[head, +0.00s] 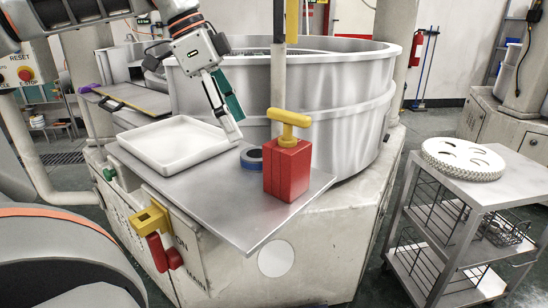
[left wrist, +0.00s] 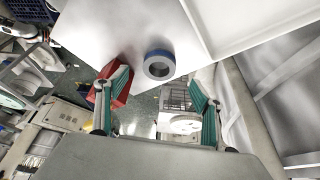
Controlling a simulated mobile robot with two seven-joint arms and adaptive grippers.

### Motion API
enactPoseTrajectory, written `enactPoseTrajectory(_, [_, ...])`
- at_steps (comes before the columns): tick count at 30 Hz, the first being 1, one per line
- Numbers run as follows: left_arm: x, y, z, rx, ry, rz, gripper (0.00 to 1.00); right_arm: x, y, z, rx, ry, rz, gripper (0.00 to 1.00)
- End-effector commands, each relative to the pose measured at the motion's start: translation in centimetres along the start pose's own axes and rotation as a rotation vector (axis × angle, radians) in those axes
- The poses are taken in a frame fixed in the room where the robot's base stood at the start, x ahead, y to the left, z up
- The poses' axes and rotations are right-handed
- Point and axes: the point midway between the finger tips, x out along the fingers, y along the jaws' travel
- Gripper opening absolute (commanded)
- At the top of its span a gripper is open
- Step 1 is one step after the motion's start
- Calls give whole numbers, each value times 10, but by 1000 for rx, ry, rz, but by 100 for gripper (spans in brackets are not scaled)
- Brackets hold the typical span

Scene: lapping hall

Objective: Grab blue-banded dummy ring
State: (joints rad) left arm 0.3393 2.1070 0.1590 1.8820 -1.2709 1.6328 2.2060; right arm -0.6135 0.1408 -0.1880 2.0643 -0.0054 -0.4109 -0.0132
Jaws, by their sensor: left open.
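The blue-banded dummy ring (head: 250,159) lies on the metal shelf (head: 262,229), just left of a red block (head: 287,172) with a yellow T-handle. It is grey with a blue band around its outside. In the left wrist view the ring (left wrist: 159,65) shows between the two teal fingers, near their tips. My left gripper (head: 232,127) is open and empty, pointing down, above and slightly left of the ring. The gap between fingertips and ring looks clear. My right gripper is not in view.
A shallow white tray (head: 126,147) lies left of the ring. A metal post (head: 278,85) and a large round steel tub (head: 345,84) stand close behind. A trolley (head: 477,184) with a slotted white disc stands right. The shelf's front is bare.

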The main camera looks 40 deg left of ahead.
Motion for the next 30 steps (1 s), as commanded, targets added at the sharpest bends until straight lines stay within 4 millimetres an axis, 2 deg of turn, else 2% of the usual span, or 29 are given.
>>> enactPoseTrajectory(11, [32,0,-1,0,-2,4,68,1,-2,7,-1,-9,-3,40])
enactPoseTrajectory(21, [75,0,-6,0,-1,3,68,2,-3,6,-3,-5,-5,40])
enactPoseTrajectory(30, [78,0,-6,1,1,0,68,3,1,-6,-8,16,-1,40])
